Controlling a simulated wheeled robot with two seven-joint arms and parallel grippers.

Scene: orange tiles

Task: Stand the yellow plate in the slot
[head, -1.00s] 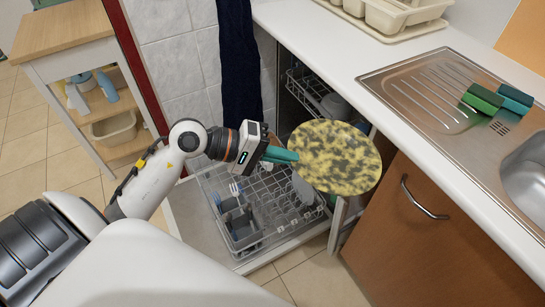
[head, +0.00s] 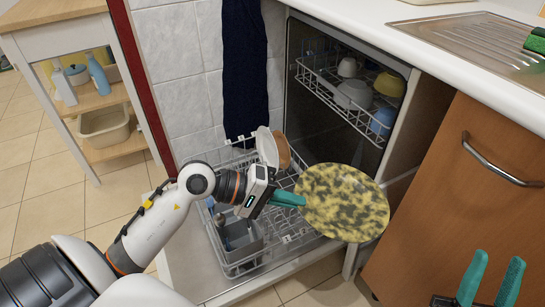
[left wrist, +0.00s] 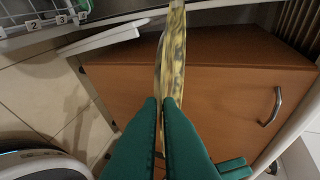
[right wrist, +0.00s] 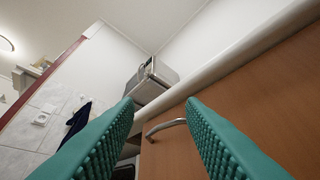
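The yellow plate (head: 343,203) is round with dark mottling. My left gripper (head: 300,200) is shut on its left edge and holds it in the air in front of the dishwasher's right side. In the left wrist view the plate (left wrist: 174,50) shows edge-on between the fingertips (left wrist: 160,102). The dishwasher's lower rack (head: 270,240) is pulled out over the open door, behind and left of the plate. A white plate (head: 267,146) and a brown one (head: 283,152) stand in the rack's rear. I cannot tell which slot is meant. My right gripper (head: 490,285) is open and empty.
The upper rack (head: 345,105) holds bowls and cups. A grey cutlery basket (head: 240,238) sits in the lower rack's front left. The orange cabinet (head: 460,210) with its handle (head: 495,165) and the white counter (head: 440,35) bound the right side.

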